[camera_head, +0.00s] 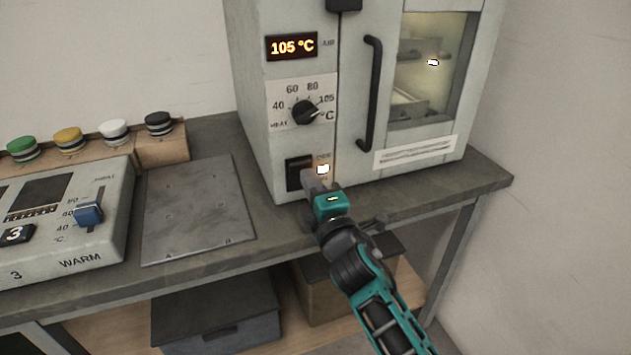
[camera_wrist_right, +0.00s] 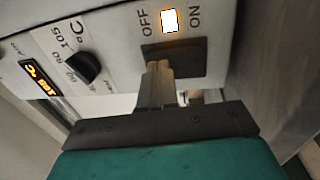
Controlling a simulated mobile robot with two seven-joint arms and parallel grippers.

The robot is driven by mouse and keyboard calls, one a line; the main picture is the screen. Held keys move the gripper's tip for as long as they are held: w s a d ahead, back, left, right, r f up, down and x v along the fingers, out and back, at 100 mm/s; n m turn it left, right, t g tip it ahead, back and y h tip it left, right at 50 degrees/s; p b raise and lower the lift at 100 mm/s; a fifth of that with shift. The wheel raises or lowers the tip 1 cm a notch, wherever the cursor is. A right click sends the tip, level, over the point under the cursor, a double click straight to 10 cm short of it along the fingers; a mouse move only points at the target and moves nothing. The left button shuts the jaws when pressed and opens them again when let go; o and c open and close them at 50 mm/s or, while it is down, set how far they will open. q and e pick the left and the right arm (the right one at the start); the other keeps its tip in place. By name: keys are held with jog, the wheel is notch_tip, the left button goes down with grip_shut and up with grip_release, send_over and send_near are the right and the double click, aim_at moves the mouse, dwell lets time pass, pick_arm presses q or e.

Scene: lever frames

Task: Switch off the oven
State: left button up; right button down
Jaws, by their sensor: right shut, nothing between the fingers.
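The oven (camera_head: 255,110) is a pale cabinet on the bench with an orange display (camera_head: 291,46) reading 105 °C. Its black dial (camera_head: 305,113) points toward 105. Below is a black rocker switch (camera_head: 294,172) with a lit lamp (camera_head: 322,169) beside it. In the right wrist view the switch (camera_wrist_right: 190,57) lies under the OFF and ON labels, with the lamp (camera_wrist_right: 169,21) glowing between them. My right gripper (camera_head: 309,181) is shut and empty, its fingertips (camera_wrist_right: 159,68) at the OFF half of the switch; contact is unclear. My left gripper is not in view.
The oven's glass door (camera_head: 432,70) with black handle (camera_head: 370,95) is closed. Left are a metal plate (camera_head: 197,212), a panel marked WARM with a blue slider (camera_head: 89,214), and several coloured buttons (camera_head: 68,139). Boxes (camera_head: 215,310) sit on the shelf below. A wall bounds the right.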

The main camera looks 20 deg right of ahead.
jog(key=shift+w, duration=0.3)
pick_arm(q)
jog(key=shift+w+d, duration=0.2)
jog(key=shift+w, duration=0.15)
pick_arm(e)
jog(key=shift+r, duration=0.1)
